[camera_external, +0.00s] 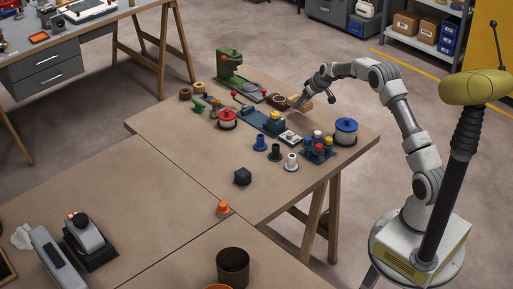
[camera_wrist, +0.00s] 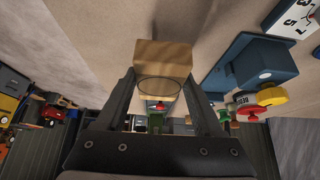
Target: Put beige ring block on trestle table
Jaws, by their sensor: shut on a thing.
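My gripper (camera_external: 300,102) is at the far right part of the trestle table (camera_external: 195,150), reaching in from the right. It is shut on the beige ring block (camera_external: 304,106), which shows as a small tan piece at the fingertips. In the wrist view the block (camera_wrist: 163,55) is a tan, wood-like box between the two fingers of my gripper (camera_wrist: 163,76). A thin dark round outline shows at its lower side. The tabletop (camera_wrist: 115,25) lies behind it. I cannot tell whether the block touches the table.
A brown bowl (camera_external: 278,100) stands just left of my gripper. The table's left-middle part is clear. A blue box (camera_wrist: 255,65) shows right in the wrist view.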

